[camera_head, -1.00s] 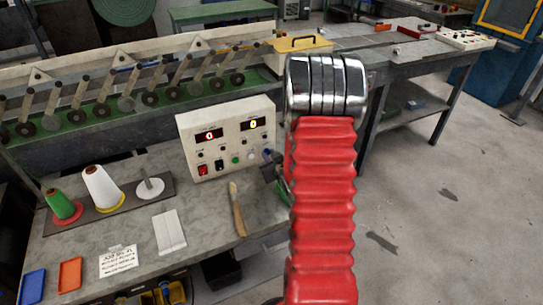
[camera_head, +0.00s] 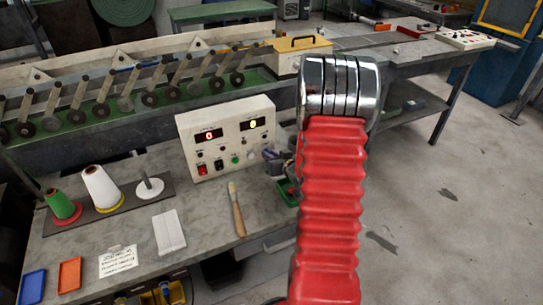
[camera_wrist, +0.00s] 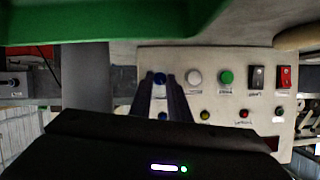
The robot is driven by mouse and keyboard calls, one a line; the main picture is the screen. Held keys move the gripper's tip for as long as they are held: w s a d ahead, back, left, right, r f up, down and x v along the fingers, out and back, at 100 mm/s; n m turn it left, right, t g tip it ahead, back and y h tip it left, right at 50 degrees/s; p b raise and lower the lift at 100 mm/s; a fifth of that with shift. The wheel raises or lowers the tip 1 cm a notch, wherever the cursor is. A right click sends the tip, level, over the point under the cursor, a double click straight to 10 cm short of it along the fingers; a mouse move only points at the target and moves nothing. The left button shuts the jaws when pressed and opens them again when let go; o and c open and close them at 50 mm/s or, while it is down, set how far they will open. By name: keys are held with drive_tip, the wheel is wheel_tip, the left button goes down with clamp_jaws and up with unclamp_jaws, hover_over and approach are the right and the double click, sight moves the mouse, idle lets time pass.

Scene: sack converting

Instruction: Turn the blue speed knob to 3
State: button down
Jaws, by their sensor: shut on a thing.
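The blue speed knob (camera_wrist: 160,79) is at the end of the bottom row of the cream control panel (camera_wrist: 216,62), which appears upside down in the wrist view. My gripper (camera_wrist: 161,84) has its two dark fingers on either side of the knob and is shut on it. The knob's pointer and scale numbers are too small to read. In the head view my gripper (camera_head: 272,155) is at the right end of the panel (camera_head: 186,128), partly behind my red arm, and the knob is hard to make out.
A white button (camera_wrist: 194,77), a green button (camera_wrist: 226,77), a black switch (camera_wrist: 257,77) and a red switch (camera_wrist: 285,78) stand beside the knob. A green tray (camera_head: 287,192) and a brush (camera_head: 237,212) lie on the bench in front. Thread cones (camera_head: 101,187) stand left.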

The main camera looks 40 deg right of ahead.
drive_tip(key=m, duration=0.1)
drive_tip(key=m+y, duration=0.1)
drive_tip(key=shift+s+d+m+t+y, duration=0.1)
drive_tip(key=shift+d+m+t+y, duration=0.2)
drive_tip(key=shift+d, duration=0.05)
drive_tip(key=shift+d+f+m+t+y, duration=0.15)
drive_tip(key=shift+m+t+y, duration=0.45)
drive_tip(key=shift+m, duration=0.8)
drive_tip(key=shift+s+d, duration=0.1)
drive_tip(key=c, duration=1.7)
unclamp_jaws()
drive_tip(key=shift+o, duration=0.2)
drive_tip(key=v, duration=1.3)
drive_tip(key=shift+s, duration=0.35)
